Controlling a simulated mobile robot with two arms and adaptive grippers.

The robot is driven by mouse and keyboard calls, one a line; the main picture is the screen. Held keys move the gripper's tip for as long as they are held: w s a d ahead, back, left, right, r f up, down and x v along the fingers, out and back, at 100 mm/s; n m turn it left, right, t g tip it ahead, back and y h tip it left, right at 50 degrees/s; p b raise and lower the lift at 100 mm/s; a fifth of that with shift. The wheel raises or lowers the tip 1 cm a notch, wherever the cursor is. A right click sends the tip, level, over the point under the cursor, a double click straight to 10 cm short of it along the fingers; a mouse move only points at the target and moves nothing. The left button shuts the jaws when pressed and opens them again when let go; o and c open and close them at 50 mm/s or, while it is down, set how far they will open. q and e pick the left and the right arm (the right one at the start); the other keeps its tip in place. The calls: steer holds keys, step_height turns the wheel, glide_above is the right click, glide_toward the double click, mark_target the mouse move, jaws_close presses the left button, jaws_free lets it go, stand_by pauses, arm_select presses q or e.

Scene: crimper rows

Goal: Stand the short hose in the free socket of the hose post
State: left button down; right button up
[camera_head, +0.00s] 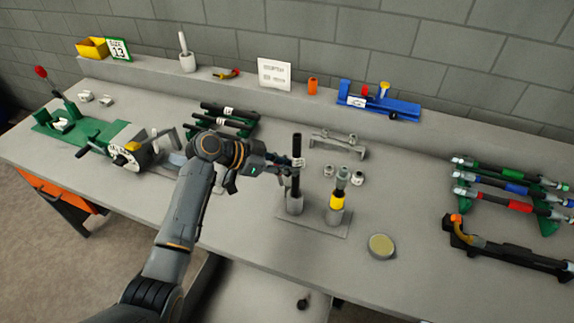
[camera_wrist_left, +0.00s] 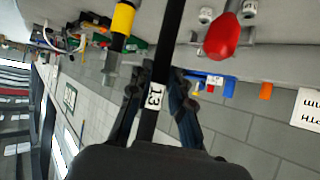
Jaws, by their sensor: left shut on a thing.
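The short hose (camera_head: 297,145) is black and upright, with a white label reading 13 in the left wrist view (camera_wrist_left: 155,97). My left gripper (camera_head: 293,165) is shut around it at mid-length; its fingers lie on both sides of the hose in the left wrist view (camera_wrist_left: 158,98). The hose post (camera_head: 315,223) is a grey plate with two grey sockets. The hose's lower end meets the mouth of the left socket (camera_head: 295,204); I cannot tell how deep it is. The other socket (camera_head: 335,214) holds a yellow-banded piece (camera_head: 337,200) with a metal top. My right gripper is out of view.
Behind the post are a grey bracket (camera_head: 338,146) and small metal fittings (camera_head: 357,179). A round yellowish tin (camera_head: 381,245) lies to the front right. Coloured hoses (camera_head: 510,187) lie on a rack at the right. A green-based machine (camera_head: 90,140) stands left.

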arm_select(q)
steer(key=shift+b, duration=0.45)
stand_by(1.1)
steer(key=shift+f+b, duration=0.75)
steer(key=shift+f, duration=0.1)
steer(key=shift+f+b, duration=2.45)
steer(key=shift+f, duration=0.45)
steer(key=c, duration=1.7)
jaws_free()
steer(key=o, duration=0.6)
steer(key=shift+c, duration=0.2)
steer(key=shift+r, duration=0.15)
steer(key=shift+a, duration=0.1)
steer(key=v, duration=1.1)
steer(key=shift+s+a, duration=0.2)
steer(key=shift+a, duration=0.2)
